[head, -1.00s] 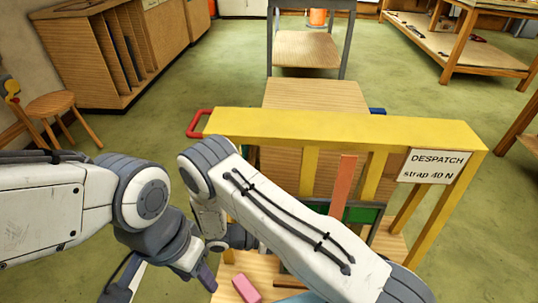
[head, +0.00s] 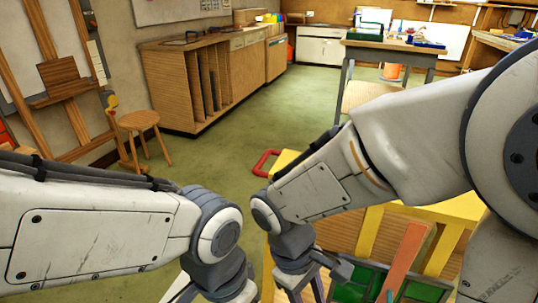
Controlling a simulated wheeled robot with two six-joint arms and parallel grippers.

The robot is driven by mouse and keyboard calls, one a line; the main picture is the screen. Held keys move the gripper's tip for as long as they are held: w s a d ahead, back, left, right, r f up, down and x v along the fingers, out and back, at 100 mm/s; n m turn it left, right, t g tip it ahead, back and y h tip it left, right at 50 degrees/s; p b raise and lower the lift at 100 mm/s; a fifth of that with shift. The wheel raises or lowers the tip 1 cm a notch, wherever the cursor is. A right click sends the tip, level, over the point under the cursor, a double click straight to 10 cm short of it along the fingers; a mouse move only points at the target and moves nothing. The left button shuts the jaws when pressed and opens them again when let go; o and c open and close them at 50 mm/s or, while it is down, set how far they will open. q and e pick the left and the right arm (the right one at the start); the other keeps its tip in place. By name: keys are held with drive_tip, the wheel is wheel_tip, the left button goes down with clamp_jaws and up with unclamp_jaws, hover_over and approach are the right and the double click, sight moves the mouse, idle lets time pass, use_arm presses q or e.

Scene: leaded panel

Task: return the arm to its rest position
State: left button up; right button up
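My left arm (head: 95,235) comes in from the left and bends down at its grey joint. Its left gripper (head: 208,294) is at the bottom edge and mostly cut off. My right arm (head: 415,130) reaches from the right across the view, and its forearm (head: 312,190) points left. Its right gripper (head: 300,288) hangs down just right of the left one, partly cut off by the bottom edge. I cannot see whether either gripper is open or shut. Nothing is visibly held.
A yellow frame (head: 452,212) stands behind and below my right arm, largely hidden. A red handle (head: 262,160) sticks out at its left. An orange strip (head: 404,262) leans over green pieces (head: 350,292). A stool (head: 139,122) stands left. Green floor (head: 215,160) is open beyond the arms.

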drive_tip(key=s+a+r+m+t+y, duration=0.2)
drive_tip(key=s+a+r+y, duration=0.1)
drive_tip(key=s+r+y, duration=0.15)
wheel_tip(320, 180, up, 25)
drive_tip(key=p, duration=2.5)
drive_tip(key=shift+w+d+r+p, duration=0.15)
drive_tip(key=shift+w+p, duration=0.1)
drive_tip(key=shift+p, duration=0.15)
drive_tip(key=shift+h, duration=0.25)
